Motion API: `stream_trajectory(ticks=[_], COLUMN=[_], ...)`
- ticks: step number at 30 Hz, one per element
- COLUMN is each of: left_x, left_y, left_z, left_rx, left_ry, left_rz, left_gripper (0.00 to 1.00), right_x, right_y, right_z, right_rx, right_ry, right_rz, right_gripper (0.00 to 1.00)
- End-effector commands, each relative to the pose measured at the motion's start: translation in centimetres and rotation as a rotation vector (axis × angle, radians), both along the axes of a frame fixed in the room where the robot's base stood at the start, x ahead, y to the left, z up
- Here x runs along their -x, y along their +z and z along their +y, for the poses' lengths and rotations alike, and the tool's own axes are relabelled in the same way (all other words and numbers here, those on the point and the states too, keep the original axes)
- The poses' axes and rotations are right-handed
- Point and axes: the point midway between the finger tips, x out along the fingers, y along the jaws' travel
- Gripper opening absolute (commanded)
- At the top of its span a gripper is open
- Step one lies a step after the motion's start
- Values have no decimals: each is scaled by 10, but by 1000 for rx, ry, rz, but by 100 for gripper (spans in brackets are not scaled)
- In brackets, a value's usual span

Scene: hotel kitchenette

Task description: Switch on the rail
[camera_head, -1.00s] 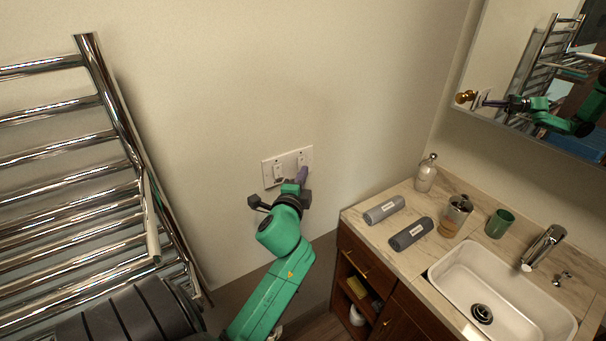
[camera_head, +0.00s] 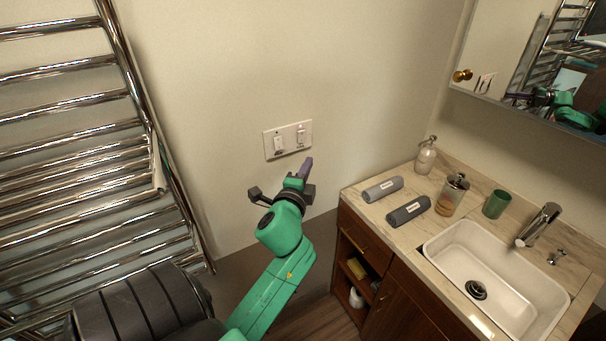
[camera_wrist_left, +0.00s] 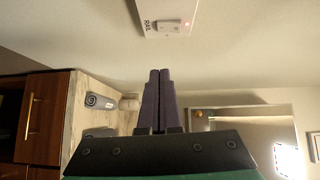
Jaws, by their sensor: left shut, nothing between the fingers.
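A white switch plate (camera_head: 288,139) with two rocker switches, left (camera_head: 279,143) and right (camera_head: 300,136), is on the wall. In the left wrist view, part of the plate (camera_wrist_left: 171,10) shows at the top, with a switch labelled RAIL (camera_wrist_left: 166,25) and a lit red light beside it. My left gripper (camera_head: 306,165) is shut and empty, its purple fingers just below the right switch in the head view and apart from the plate. The shut fingers also show in the left wrist view (camera_wrist_left: 158,75). My right gripper is not in view.
A chrome towel rail (camera_head: 130,68) stands at the left. At the right is a counter with a sink (camera_head: 497,272), two rolled towels (camera_head: 383,188) (camera_head: 408,210), bottles and a green cup (camera_head: 496,204). A mirror (camera_head: 530,60) hangs above. The wall around the plate is clear.

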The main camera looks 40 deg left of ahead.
Motion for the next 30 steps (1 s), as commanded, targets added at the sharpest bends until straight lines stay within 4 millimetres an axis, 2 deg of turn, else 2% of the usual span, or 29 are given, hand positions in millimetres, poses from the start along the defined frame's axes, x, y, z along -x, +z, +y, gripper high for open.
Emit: stream_trajectory(ticks=[1, 6, 10, 18, 27, 29, 30], left_x=[10, 39, 50, 52, 52, 51, 48], left_y=[-7, -9, -7, -5, -5, -9, -18], left_z=[-4, -20, -26, -27, -27, -28, -29], left_rx=[1, 1, 0, 0, 0, 6, 22], left_ry=[1, 1, 1, 1, 1, -2, -8], left_rz=[2, 2, 1, 0, 0, 6, 15], left_gripper=[0, 0, 0, 0, 0, 0, 0], right_x=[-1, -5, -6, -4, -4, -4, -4], right_y=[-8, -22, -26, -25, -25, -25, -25], right_z=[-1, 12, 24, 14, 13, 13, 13], right_rx=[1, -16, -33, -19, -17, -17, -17], right_ry=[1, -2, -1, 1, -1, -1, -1], right_rz=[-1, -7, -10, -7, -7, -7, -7], right_gripper=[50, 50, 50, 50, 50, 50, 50])
